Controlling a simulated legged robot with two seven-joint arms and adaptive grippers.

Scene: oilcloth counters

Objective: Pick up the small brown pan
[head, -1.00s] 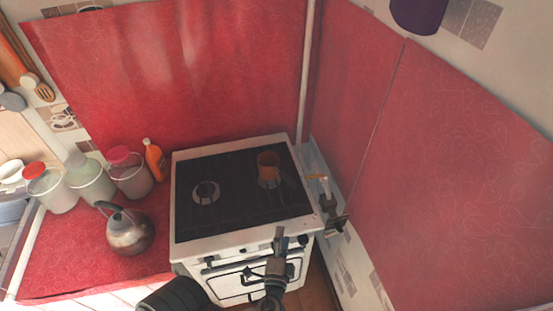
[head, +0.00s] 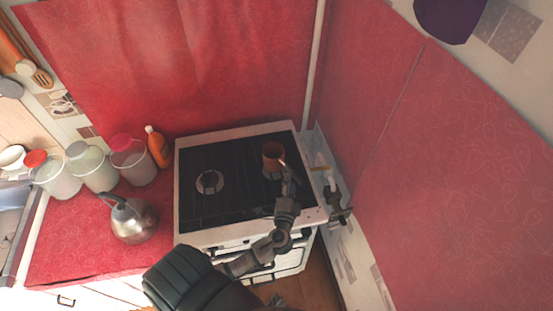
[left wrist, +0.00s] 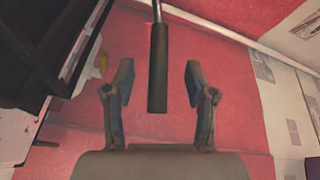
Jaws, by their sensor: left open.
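The small brown pan (head: 272,154) sits on the back right part of the dark stove top, its orange-brown body upright. In the head view its handle is mostly hidden by my left gripper (head: 288,178), which is just in front of the pan. In the left wrist view the dark handle (left wrist: 158,75) points between the two spread fingers of my left gripper (left wrist: 158,82). There is a gap on both sides, and the fingers do not appear to touch it. The pan's body is not clear in that view. My right gripper is not seen.
The white stove (head: 190,238) has a bare burner (head: 209,181) at left. A metal kettle (head: 133,222) and several lidded jars stand on the red counter (head: 75,250), with an orange bottle (head: 157,148) behind. A red wall (head: 350,110) is close on the right, beside taps (head: 335,197).

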